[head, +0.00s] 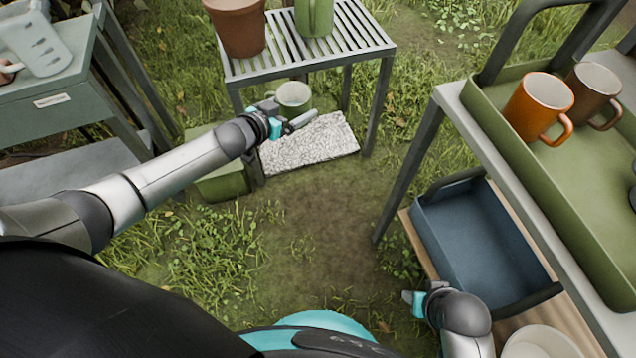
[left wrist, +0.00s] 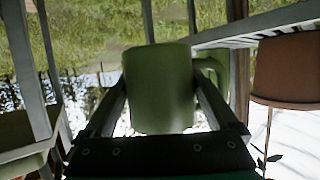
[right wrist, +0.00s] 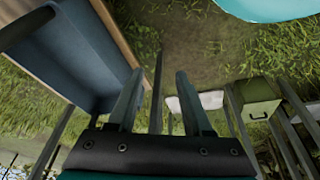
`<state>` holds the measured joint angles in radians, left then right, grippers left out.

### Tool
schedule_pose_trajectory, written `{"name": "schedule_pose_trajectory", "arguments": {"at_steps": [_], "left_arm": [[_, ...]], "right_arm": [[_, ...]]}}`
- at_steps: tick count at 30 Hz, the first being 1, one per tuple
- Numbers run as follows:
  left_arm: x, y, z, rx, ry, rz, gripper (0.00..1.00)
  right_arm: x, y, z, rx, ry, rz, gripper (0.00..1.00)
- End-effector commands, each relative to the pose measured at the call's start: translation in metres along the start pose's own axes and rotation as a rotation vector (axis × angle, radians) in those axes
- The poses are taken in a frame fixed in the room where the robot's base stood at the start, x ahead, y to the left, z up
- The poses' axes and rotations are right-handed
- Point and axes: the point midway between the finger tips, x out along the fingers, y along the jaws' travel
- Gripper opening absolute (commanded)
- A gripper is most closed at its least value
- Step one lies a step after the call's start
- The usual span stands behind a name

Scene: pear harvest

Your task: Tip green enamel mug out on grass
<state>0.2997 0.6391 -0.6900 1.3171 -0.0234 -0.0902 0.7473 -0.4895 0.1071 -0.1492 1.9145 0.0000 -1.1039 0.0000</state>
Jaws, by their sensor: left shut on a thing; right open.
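The green enamel mug (head: 293,97) is in my left gripper (head: 296,122), just in front of the slatted metal table and above a pale speckled slab. In the left wrist view the mug (left wrist: 160,88) sits between both fingers, with its handle on the right. That view is turned over, so I cannot tell how far the mug is tilted. The head view shows the mug's open mouth facing up. My right gripper (right wrist: 155,100) is open and empty, low beside the right-hand cart. Grass (head: 215,240) covers the ground around a bare earth patch.
The slatted table (head: 385,50) holds a terracotta pot (head: 238,25) and a green jug-like vessel (head: 314,18). The pale slab (head: 325,145) lies below. The cart at right carries a green tray (head: 545,180) with orange and brown mugs, and a blue bin (head: 475,240) underneath.

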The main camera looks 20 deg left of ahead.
Motion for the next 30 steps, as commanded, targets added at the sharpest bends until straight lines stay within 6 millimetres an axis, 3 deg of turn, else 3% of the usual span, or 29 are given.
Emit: {"name": "schedule_pose_trajectory", "arguments": {"at_steps": [1,6,13,19,30], "left_arm": [[0.001,-0.003,0.025,0.006,-0.004,0.012,0.1],[-0.005,-0.008,0.084,0.026,-0.003,0.064,0.1],[-0.019,-0.013,0.14,0.048,0.004,0.121,0.1],[-0.026,-0.015,0.161,0.06,0.007,0.145,0.1],[-0.028,-0.015,0.162,0.063,0.008,0.15,0.1]], "right_arm": [[0.001,0.0,-0.003,0.001,0.011,0.001,0.5],[-0.01,0.001,-0.01,0.003,0.031,0.003,0.5],[-0.025,0.002,-0.016,0.005,0.052,0.006,0.5],[-0.033,0.003,-0.018,0.005,0.059,0.007,0.5],[-0.034,0.003,-0.018,0.005,0.058,0.007,0.5]]}}
